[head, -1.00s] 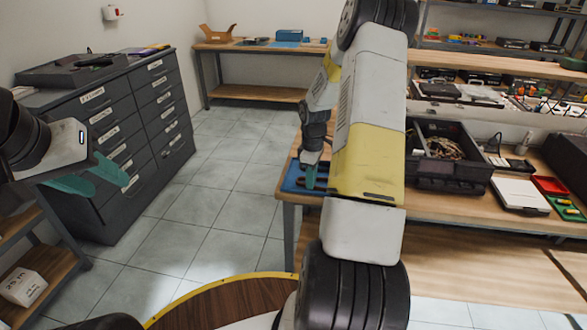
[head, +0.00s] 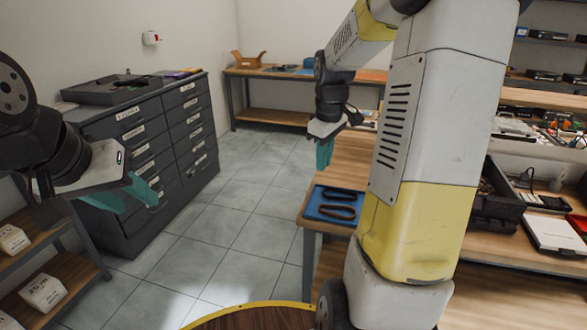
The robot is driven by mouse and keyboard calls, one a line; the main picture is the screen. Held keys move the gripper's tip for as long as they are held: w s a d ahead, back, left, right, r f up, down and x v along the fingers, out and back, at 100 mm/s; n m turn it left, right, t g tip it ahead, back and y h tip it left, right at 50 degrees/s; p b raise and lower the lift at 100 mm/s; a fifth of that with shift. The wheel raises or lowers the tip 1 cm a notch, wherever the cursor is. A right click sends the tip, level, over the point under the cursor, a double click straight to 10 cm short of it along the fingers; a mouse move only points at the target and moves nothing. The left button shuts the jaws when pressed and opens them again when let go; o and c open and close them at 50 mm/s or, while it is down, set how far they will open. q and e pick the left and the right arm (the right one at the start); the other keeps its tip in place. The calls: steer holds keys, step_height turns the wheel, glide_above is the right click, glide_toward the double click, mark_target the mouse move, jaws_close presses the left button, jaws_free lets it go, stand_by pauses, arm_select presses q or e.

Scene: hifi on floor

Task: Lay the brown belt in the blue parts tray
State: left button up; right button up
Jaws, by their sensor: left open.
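The blue parts tray (head: 313,214) lies on the near left corner of the wooden bench. Dark brown loops of belt (head: 340,195) lie in it, in two rows; I cannot tell whether they are one belt or two. My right gripper (head: 324,156) is raised above and beyond the tray, fingers pointing down, with nothing seen hanging from it. Its fingers overlap in view, so their gap is unclear. My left gripper (head: 135,195) is open and empty in front of the drawer cabinet, far from the tray. My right arm hides the bench right of the tray.
The wooden bench (head: 345,162) has a dark bin (head: 494,205) and a white device (head: 556,233) further right. A grey drawer cabinet (head: 150,150) stands at the left. A back bench (head: 275,74) holds an open cardboard box (head: 248,60). Tiled floor between them is clear.

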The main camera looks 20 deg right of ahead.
steer(key=s+a+r+m+t+y, duration=0.1)
steer(key=s+a+r+m+t, duration=0.1)
steer(key=s+a, duration=0.4)
steer(key=s+a+r+m+t+y, duration=0.1)
steer(key=s+a+r+m, duration=0.3)
steer(key=s, duration=0.9)
step_height(320, 180, up, 3)
steer(key=shift+s+a+r+m+t, duration=0.15)
steer(key=shift+s+a+m+t, duration=0.2)
steer(key=shift+a+t, duration=0.55)
